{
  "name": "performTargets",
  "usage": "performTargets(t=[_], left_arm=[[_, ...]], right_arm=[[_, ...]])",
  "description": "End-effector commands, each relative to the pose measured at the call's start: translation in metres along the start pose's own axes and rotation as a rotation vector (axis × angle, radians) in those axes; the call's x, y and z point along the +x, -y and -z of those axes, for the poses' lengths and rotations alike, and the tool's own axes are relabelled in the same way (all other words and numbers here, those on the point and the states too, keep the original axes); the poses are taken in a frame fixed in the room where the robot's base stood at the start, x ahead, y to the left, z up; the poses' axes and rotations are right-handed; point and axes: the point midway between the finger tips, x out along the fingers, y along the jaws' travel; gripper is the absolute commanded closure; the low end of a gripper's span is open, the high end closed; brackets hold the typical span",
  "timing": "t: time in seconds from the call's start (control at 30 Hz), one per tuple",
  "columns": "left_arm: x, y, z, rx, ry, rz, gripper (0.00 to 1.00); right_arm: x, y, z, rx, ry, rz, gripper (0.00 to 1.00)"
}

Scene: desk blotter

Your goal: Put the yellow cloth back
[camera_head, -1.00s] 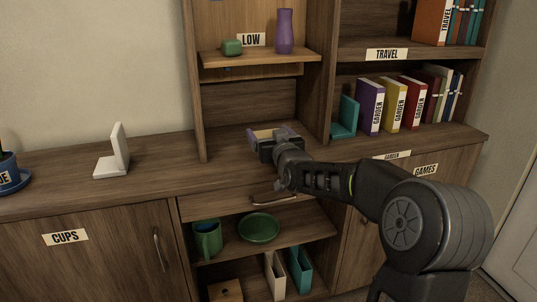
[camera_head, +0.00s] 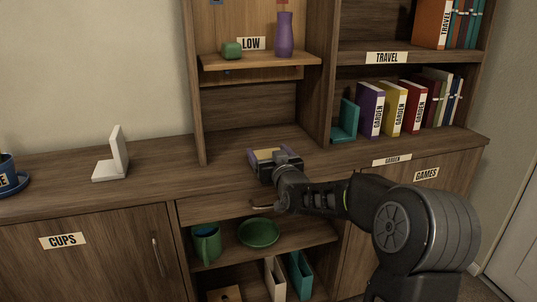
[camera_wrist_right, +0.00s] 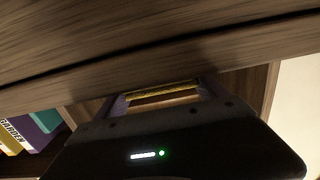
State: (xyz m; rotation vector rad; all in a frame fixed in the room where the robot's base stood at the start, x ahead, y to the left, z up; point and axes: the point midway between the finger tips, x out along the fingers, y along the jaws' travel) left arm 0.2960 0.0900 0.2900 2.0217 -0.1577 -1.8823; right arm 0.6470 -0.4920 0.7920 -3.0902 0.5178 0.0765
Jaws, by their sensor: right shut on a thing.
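My right gripper (camera_head: 271,155) is in front of the open bay in the middle of the cabinet, at the counter's height in the picture. It is shut on the yellow cloth (camera_head: 267,153), a small flat piece between the purple-grey fingers. In the right wrist view the cloth (camera_wrist_right: 163,90) is a thin yellow strip between the fingertips (camera_wrist_right: 164,95). Much of the cloth is hidden by the gripper, and I cannot tell whether it touches the counter. My left gripper is not in view.
The shelf marked LOW (camera_head: 258,61) holds a green object (camera_head: 232,50) and a purple vase (camera_head: 284,34). Books and a teal bookend (camera_head: 345,124) stand at right. Bare counter (camera_head: 225,170) lies left of the gripper.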

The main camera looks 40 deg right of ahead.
Motion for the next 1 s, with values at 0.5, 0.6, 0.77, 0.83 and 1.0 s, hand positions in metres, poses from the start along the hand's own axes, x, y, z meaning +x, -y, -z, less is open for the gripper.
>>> performTargets(t=[0.5,0.6,0.77,0.83,1.0], left_arm=[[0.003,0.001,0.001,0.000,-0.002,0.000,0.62],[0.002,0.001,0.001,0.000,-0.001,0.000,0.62],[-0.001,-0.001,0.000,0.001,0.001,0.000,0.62],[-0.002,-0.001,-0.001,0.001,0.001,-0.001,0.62],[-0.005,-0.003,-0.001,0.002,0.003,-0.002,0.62]], right_arm=[[0.000,0.000,-0.002,0.000,0.000,0.000,0.00],[0.000,0.000,-0.001,0.000,0.000,0.000,0.00],[-0.006,0.000,0.002,0.000,-0.001,0.000,0.00],[-0.015,0.000,0.002,0.000,-0.002,0.000,0.00],[-0.047,0.000,0.003,0.001,-0.002,0.000,0.00]])
